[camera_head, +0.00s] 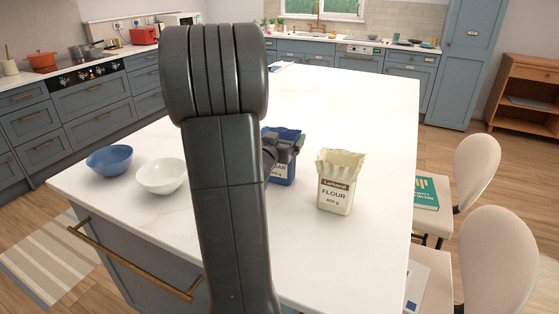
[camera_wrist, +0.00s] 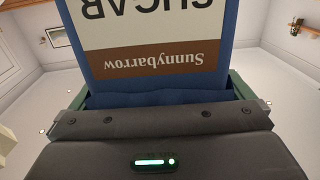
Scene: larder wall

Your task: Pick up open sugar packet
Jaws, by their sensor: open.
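The sugar packet (camera_head: 284,172) is blue with a pale label and stands upright on the white island top, partly hidden behind my arm. In the wrist view the sugar packet (camera_wrist: 160,65) fills the upper middle, close up and upside down, with the words SUGAR and Sunnybarrow. My gripper (camera_head: 284,145) is at the top of the packet. In the wrist view my gripper (camera_wrist: 160,92) is open, with green finger parts showing at both sides of the packet. Whether the fingers touch it, I cannot tell. The packet's open top is mostly hidden.
A cream flour packet (camera_head: 339,184) stands open close to the right of the sugar. A white bowl (camera_head: 162,177) and a blue bowl (camera_head: 109,160) stand at the left of the island (camera_head: 360,110). The island top behind the packets looks largely clear. Chairs (camera_head: 497,262) stand along the right side.

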